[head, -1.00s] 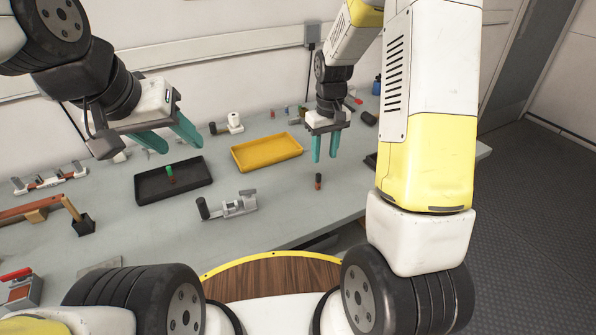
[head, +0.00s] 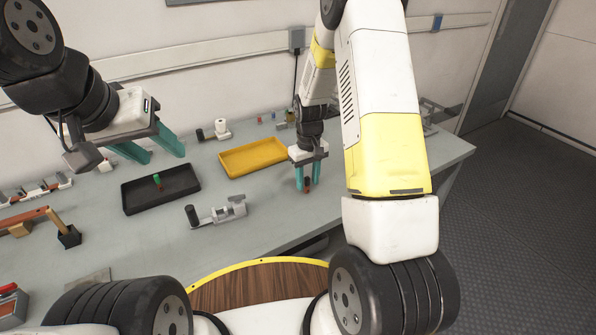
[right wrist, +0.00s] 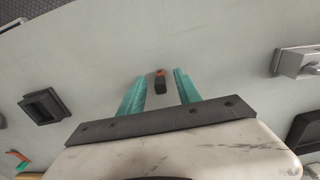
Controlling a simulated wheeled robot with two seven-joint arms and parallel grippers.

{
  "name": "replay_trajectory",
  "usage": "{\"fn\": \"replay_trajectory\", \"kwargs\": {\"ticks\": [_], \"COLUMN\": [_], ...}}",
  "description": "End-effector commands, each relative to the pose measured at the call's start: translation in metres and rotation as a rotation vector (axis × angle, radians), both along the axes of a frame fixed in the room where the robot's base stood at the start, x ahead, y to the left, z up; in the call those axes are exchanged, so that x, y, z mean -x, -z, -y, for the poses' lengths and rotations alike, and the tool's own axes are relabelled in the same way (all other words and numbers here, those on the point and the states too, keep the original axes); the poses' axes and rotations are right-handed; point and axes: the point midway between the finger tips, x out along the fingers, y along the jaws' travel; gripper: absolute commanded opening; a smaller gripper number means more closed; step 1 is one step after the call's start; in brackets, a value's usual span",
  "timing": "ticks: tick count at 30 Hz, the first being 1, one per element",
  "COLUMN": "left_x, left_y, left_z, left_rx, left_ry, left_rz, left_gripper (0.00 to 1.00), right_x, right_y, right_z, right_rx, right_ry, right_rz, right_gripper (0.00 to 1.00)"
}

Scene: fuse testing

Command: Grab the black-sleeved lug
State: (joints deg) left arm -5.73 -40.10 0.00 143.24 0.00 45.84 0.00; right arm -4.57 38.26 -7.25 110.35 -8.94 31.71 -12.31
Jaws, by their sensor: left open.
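The black-sleeved lug (head: 307,185) is a small dark and reddish piece on the grey table. It also shows in the right wrist view (right wrist: 160,82). My right gripper (head: 308,183) points down at it, with its teal fingers open. In the right wrist view the lug lies between the two fingers (right wrist: 160,92), with a gap on each side.
A green-sleeved piece (head: 157,180) stands in the black tray (head: 182,191). A yellow tray (head: 253,168) lies behind and left of my right gripper. A grey fixture (head: 220,212) sits at front left of the lug. The table between is clear.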

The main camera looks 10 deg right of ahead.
Motion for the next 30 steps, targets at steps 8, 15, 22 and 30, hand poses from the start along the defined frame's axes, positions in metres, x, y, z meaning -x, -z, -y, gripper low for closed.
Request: {"fn": "replay_trajectory", "kwargs": {"ticks": [8,15,22,30], "left_x": [0.0,0.0,0.0,0.0], "left_y": [0.0,0.0,0.0,0.0], "left_z": [0.0,0.0,0.0,0.0], "left_rx": [0.0,0.0,0.0,0.0], "left_ry": [0.0,0.0,0.0,0.0], "left_rz": [0.0,0.0,0.0,0.0], "left_gripper": [0.48,0.48,0.48,0.48], "right_x": [0.0,0.0,0.0,-0.001], "right_y": [0.0,0.0,-0.004,-0.032], "right_z": [0.0,0.0,0.0,0.0], "right_rx": [0.0,0.0,0.0,0.0], "right_ry": [0.0,0.0,0.0,0.001], "right_rz": [0.0,0.0,0.001,0.004], "right_gripper": [0.01,0.0,0.0,0.0]}}
